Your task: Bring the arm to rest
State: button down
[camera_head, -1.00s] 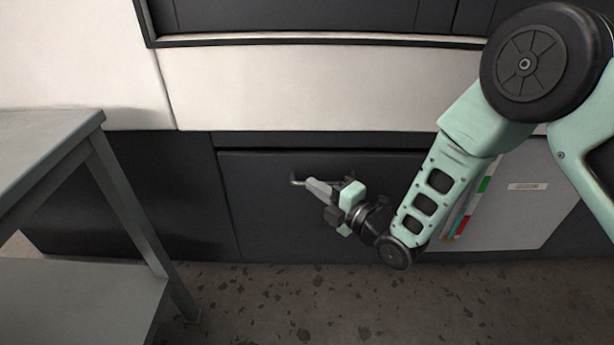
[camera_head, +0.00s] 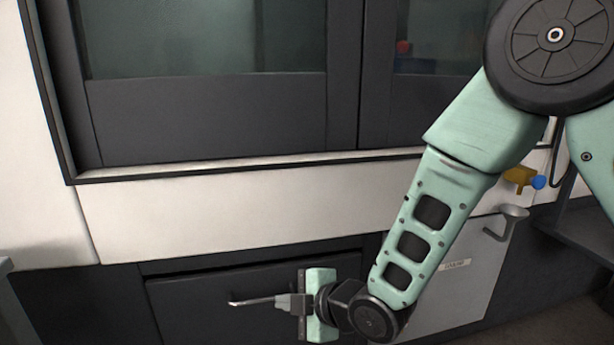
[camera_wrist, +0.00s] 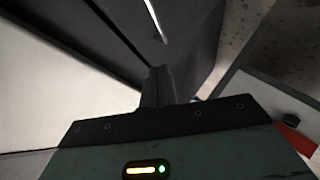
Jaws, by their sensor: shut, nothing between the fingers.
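My gripper (camera_head: 283,301) is low in front of the dark lower panel (camera_head: 195,315), pointing left in the head view. Its fingers are together with nothing visible between them. A thin metal bar handle (camera_head: 246,301) shows just left of the fingertips; I cannot tell whether they touch it. In the wrist view my fingers (camera_wrist: 157,88) are also together, and a pale bar (camera_wrist: 153,18) shows beyond them, apart from the tips. My arm is bent, coming down from the upper right to the wrist.
A large window with a dark frame (camera_head: 210,110) and a white wall band (camera_head: 230,210) are behind the arm. At right are a yellow valve (camera_head: 518,178) with a blue knob (camera_head: 538,182), a grey panel (camera_head: 462,285) and a metal handle (camera_head: 508,218).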

jog(key=s+d+r+m+g+h+p, duration=0.1)
jog(key=s+d+r+m+g+h, duration=0.35)
jog(key=s+d+m, duration=0.55)
jog(key=s+d+r+m+g+h+p, duration=0.1)
jog(key=s+d+r+m+g+h, duration=0.25)
jog(key=s+d+r, duration=0.65)
jog(key=s+a+r+p, duration=0.1)
jog(key=r+p, duration=1.6)
jog(key=p, duration=0.2)
jog(key=s+a+r+p, duration=0.1)
jog(key=s+r+p, duration=0.1)
jog(key=r+p, duration=1.4)
jog(key=m+p, duration=0.1)
jog(key=p, duration=0.1)
jog(key=shift+s+r+t+h+p, duration=0.3)
jog(key=shift+r+t+p, duration=0.05)
jog(key=shift+t, duration=0.05)
